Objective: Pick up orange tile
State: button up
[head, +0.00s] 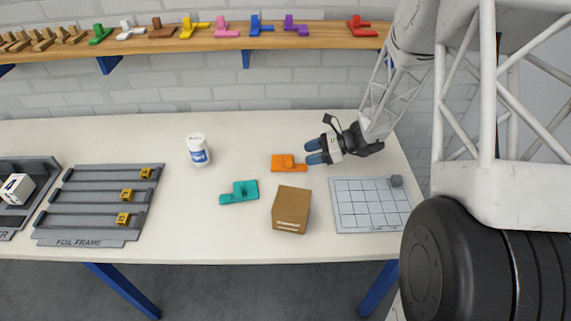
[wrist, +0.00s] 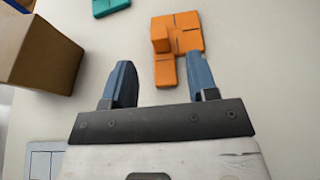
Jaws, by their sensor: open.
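The orange tile (head: 288,163) lies on the white table, left of my gripper (head: 315,153) in the head view. It is made of joined square blocks, with one block standing higher. In the wrist view the orange tile (wrist: 177,39) is ahead of my gripper (wrist: 160,82). Its nearest block reaches back between the lines of the two blue fingertips. The fingers are apart with nothing held between them. The exact height of the fingers above the table is hard to tell.
A cardboard box (head: 291,209) and a teal tile (head: 239,192) are near the orange tile. A white bottle (head: 198,150), a foil frame (head: 98,203) and a grid board (head: 369,204) are also on the table. A wall shelf (head: 200,38) holds several coloured tiles.

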aim_at(289, 159)
jog(key=shift+x, duration=1.3)
jog(key=shift+x, duration=2.6)
jog(key=shift+f, duration=0.1)
grip_shut()
jog(key=shift+r, duration=5.05)
